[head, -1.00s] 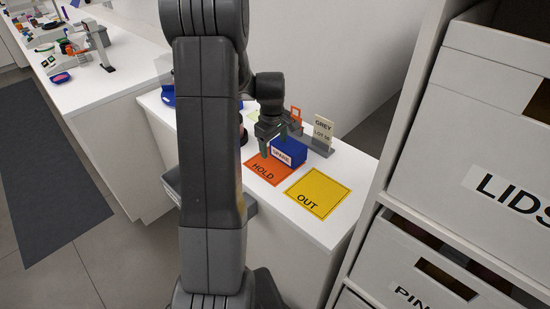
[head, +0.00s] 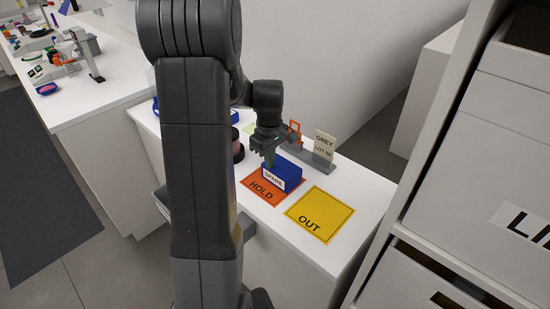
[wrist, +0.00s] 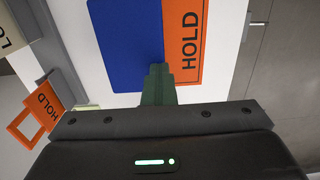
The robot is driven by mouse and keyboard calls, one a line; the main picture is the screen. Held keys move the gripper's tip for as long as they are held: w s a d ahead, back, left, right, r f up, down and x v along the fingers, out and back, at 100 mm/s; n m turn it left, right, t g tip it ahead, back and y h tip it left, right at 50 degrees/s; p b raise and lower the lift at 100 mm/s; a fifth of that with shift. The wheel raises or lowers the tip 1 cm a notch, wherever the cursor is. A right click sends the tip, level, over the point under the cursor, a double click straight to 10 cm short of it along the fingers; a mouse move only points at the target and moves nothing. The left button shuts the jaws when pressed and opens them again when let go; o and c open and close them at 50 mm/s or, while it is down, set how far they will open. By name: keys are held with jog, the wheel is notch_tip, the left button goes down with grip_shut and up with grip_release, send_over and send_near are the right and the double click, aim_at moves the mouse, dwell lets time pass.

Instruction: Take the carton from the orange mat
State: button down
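The carton is a blue box (head: 287,174) with a white label on its front. It stands at the back of the orange HOLD mat (head: 246,184). My gripper (head: 270,160) points down at the carton's left end and hides part of it. In the wrist view the carton (wrist: 122,45) shows from above, with the orange mat (wrist: 184,65) along its right side. There my green fingers (wrist: 158,72) look together, overlapping the carton's lower right corner. No part of the carton is seen between them. Whether they touch it is unclear.
The yellow OUT mat (head: 320,214) is bare, right of the orange mat. A grey stand with a GREY lot card (head: 324,147) and an orange tag (head: 295,133) is behind the carton. A dark round jar (head: 237,150) is at left. A shelf with white boxes (head: 505,150) stands right.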

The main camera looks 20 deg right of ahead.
notch_tip(320, 180, up, 4)
jog(key=shift+s+d+f, duration=0.1)
jog(key=shift+d+f, duration=0.05)
jog(key=shift+f, duration=0.1)
jog(key=shift+d+r, duration=0.2)
jog(key=shift+r, duration=0.1)
jog(key=c, duration=2.1)
grip_release()
jog(key=o, duration=1.7)
jog(key=shift+d, duration=0.1)
jog(key=shift+c, duration=0.2)
jog(key=shift+r, duration=0.1)
